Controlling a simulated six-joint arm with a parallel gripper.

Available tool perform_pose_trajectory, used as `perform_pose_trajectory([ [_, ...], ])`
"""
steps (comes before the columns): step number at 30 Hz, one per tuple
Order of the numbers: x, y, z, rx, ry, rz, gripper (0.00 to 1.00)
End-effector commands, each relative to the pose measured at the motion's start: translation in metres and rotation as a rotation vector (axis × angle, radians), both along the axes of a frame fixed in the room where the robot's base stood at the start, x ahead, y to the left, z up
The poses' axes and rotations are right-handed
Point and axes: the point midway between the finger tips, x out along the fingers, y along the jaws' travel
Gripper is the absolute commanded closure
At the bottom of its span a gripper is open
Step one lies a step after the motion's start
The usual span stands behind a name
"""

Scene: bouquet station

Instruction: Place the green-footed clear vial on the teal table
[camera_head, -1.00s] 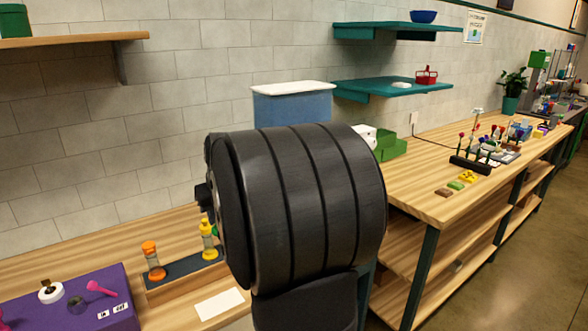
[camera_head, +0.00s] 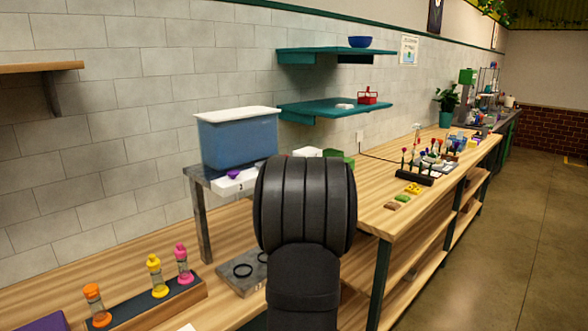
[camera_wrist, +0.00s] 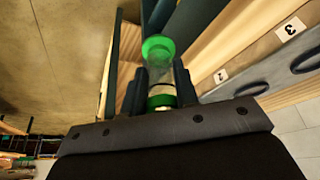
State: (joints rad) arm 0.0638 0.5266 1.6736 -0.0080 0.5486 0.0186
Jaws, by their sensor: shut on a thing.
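The clear vial (camera_wrist: 160,72) with green ends shows upright in the wrist view. My gripper (camera_wrist: 161,84) is shut on it, with a dark finger on either side. In the head view my dark arm hides the gripper and the vial. I cannot make out a separate teal table. Teal shows on the upper wall shelf (camera_head: 322,56) and the lower wall shelf (camera_head: 330,110).
A rack (camera_head: 160,301) holds orange, yellow and pink vials on the left bench. A blue tub (camera_head: 238,143) stands on a grey stand (camera_head: 198,215). A grey plate with dark rings (camera_head: 238,278) lies below. The right bench (camera_head: 370,212) carries several small items. Numbered labels (camera_wrist: 291,29) show in the wrist view.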

Motion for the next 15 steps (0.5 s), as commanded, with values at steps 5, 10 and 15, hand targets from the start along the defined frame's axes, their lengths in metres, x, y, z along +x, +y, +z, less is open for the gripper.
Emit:
perform_pose_trajectory([
  [5, -0.025, -0.031, -0.049, 0.0, 0.005, -0.132, 1.0],
  [10, -0.05, -0.032, -0.092, 0.002, 0.004, -0.17, 1.0],
  [15, -0.069, 0.006, -0.127, 0.002, 0.004, -0.053, 1.0],
])
